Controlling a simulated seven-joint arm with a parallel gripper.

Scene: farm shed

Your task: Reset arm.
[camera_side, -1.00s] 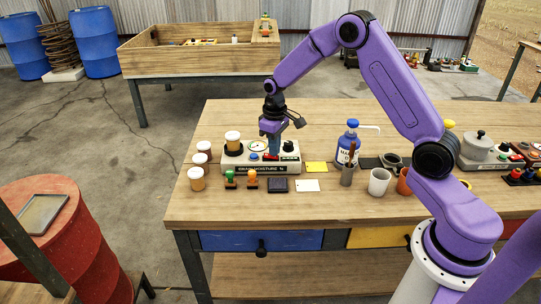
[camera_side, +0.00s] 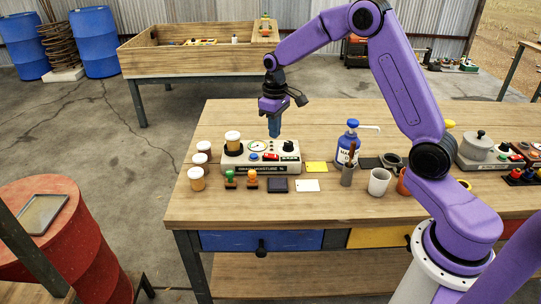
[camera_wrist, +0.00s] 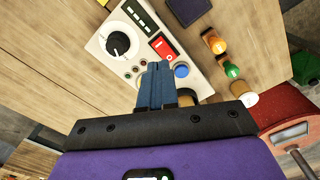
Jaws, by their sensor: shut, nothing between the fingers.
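My gripper (camera_side: 274,126) is in the air above the moisture meter (camera_side: 236,161) on the workbench, its blue fingers pointing down. The fingers are together with nothing between them; they also show in the wrist view (camera_wrist: 155,84). The meter is a pale box with a dial, a red switch, a blue button and a black knob. In the wrist view the meter (camera_wrist: 118,70) lies beyond the fingertips, which hide part of its panel. A white-lidded jar (camera_side: 233,140) stands on the meter's left end.
Several jars (camera_side: 197,178) stand left of the meter. Green and orange stamps (camera_side: 252,179), a dark pad (camera_side: 278,186) and cards lie in front. A blue pump bottle (camera_side: 347,146), a cup (camera_side: 379,182) and a pot (camera_side: 480,146) stand right.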

